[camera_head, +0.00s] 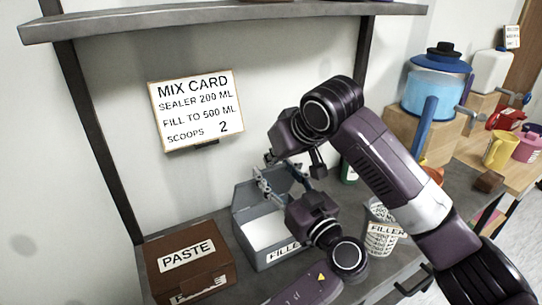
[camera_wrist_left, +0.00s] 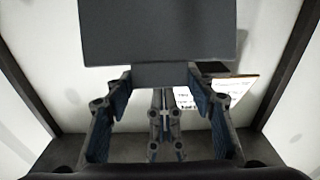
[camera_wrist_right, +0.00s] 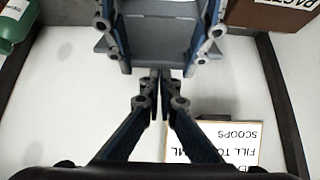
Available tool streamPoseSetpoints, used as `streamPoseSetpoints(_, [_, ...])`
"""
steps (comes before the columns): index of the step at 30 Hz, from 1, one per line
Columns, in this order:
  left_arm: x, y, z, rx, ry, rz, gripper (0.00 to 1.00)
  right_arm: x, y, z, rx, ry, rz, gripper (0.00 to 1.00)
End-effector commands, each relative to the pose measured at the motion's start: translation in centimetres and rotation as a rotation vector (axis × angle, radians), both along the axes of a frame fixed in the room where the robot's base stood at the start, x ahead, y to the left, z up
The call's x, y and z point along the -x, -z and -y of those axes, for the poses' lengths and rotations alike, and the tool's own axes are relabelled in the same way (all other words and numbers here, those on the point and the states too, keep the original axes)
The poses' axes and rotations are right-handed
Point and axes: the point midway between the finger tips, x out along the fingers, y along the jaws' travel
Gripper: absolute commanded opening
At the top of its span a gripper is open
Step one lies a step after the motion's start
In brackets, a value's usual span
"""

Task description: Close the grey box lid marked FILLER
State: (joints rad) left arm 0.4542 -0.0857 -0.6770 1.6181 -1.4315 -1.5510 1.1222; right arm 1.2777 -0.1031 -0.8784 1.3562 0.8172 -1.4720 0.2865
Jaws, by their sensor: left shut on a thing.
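The grey FILLER box (camera_head: 270,258) stands on the shelf with white contents showing. Its lid (camera_head: 248,192) is raised at the back, partly hidden by my grippers. My left gripper (camera_head: 278,182), on the lower arm, is shut on the lid; in the left wrist view its fingers (camera_wrist_left: 160,76) are spread on either side of a grey part below the dark panel (camera_wrist_left: 160,35). My right gripper (camera_head: 270,158) is behind and above the lid; its fingertips (camera_wrist_right: 157,78) are together with nothing seen between them, close to the lid (camera_wrist_right: 158,45). Whether they touch it is unclear.
A brown PASTE box (camera_head: 187,268) stands left of the FILLER box. A white labelled FILLER container (camera_head: 384,240) stands at the right, close to my arms. A mix card (camera_head: 197,110) hangs on the wall behind. An upper shelf (camera_head: 220,20) spans overhead.

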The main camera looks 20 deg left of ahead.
Motion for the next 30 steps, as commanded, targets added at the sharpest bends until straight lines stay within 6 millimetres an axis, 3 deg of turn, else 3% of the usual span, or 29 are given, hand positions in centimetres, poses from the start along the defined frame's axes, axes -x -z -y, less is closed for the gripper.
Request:
streamPoseSetpoints(1, [-0.1,0.3,-0.6,0.001,-0.009,-0.006,0.06,0.4,0.9,0.6,0.017,0.001,-0.018,0.0])
streamPoseSetpoints(10, [-0.2,0.0,-0.7,-0.003,-0.01,0.001,0.06,0.6,1.2,0.8,0.02,0.001,-0.023,0.0])
streamPoseSetpoints(11, [-0.2,-0.1,-0.7,-0.004,-0.01,0.002,0.51,0.6,1.2,0.8,0.02,0.001,-0.023,0.0])
streamPoseSetpoints(16, [-0.2,-0.1,-0.6,-0.003,-0.008,0.003,0.68,0.5,1.0,0.7,0.017,0.0,-0.019,0.0])
streamPoseSetpoints(25, [-0.2,-0.2,-0.4,-0.003,-0.005,0.003,0.68,0.5,0.6,0.6,0.013,0.0,-0.014,0.0])
streamPoseSetpoints(30, [-0.5,-0.9,-0.8,-0.004,-0.005,0.003,0.68,0.5,-0.8,0.6,0.012,0.0,-0.013,0.0])
